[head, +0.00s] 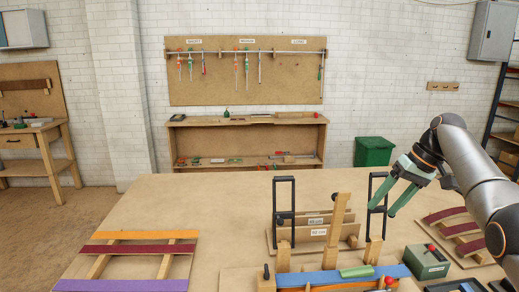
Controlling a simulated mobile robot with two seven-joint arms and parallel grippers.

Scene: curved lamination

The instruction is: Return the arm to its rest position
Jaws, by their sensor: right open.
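My right arm (475,160) comes in from the right edge. Its gripper (384,205) has green fingers and is open and empty. It hangs above the right part of the table, close to the right black upright frame in the picture. Whether it touches that frame cannot be told. My left gripper is not in view.
The wooden table (225,215) carries a clamping form with a blue strip (330,278), black frames (284,215), and a green box (427,262). Coloured strips (140,249) lie on a rack at left, curved pieces (455,228) at right. The table's middle left is clear.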

